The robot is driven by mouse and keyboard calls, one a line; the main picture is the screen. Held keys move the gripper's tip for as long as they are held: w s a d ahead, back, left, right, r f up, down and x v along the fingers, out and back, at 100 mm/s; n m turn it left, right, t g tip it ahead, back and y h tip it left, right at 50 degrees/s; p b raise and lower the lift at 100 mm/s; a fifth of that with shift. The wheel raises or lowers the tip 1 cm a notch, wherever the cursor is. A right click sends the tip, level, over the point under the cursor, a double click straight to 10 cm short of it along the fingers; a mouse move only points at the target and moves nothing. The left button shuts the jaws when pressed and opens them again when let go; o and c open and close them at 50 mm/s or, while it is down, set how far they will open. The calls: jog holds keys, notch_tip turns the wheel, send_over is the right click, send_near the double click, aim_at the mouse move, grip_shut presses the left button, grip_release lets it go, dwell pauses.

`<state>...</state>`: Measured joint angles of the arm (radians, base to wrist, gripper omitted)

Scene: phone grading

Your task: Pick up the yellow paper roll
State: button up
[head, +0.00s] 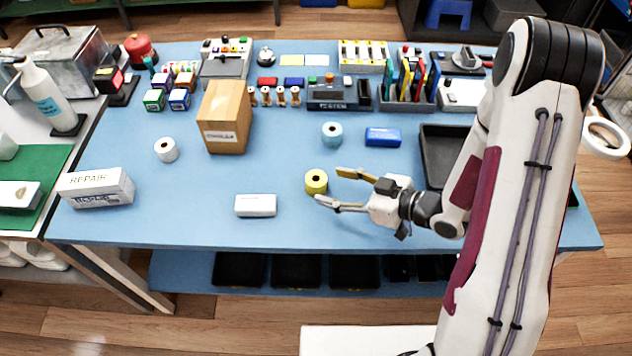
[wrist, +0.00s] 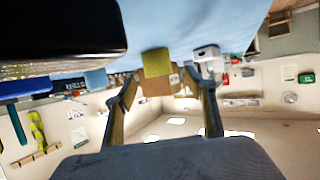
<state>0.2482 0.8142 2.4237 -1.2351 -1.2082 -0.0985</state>
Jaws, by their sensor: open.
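The yellow paper roll (head: 316,182) stands upright on the blue table, near its middle. My gripper (head: 327,190) is low over the table just right of the roll, with its two fingers apart and pointing left toward it. The fingertips are close beside the roll; I cannot tell whether they touch it. In the wrist view the yellow roll (wrist: 156,63) shows ahead, between the open fingers (wrist: 165,84). Nothing is held.
A white box (head: 256,205) lies left of the roll. A blue roll (head: 332,133) and blue box (head: 383,137) stand behind it. A cardboard box (head: 225,117) and white roll (head: 166,150) are further left. A black tray (head: 432,155) is at right. The front table strip is clear.

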aim_at(323, 182)
jog(key=shift+a, duration=0.1)
jog(key=shift+w+x, duration=0.25)
jog(key=shift+x, duration=2.25)
jog(key=shift+r, duration=0.1)
jog(key=c, duration=1.2)
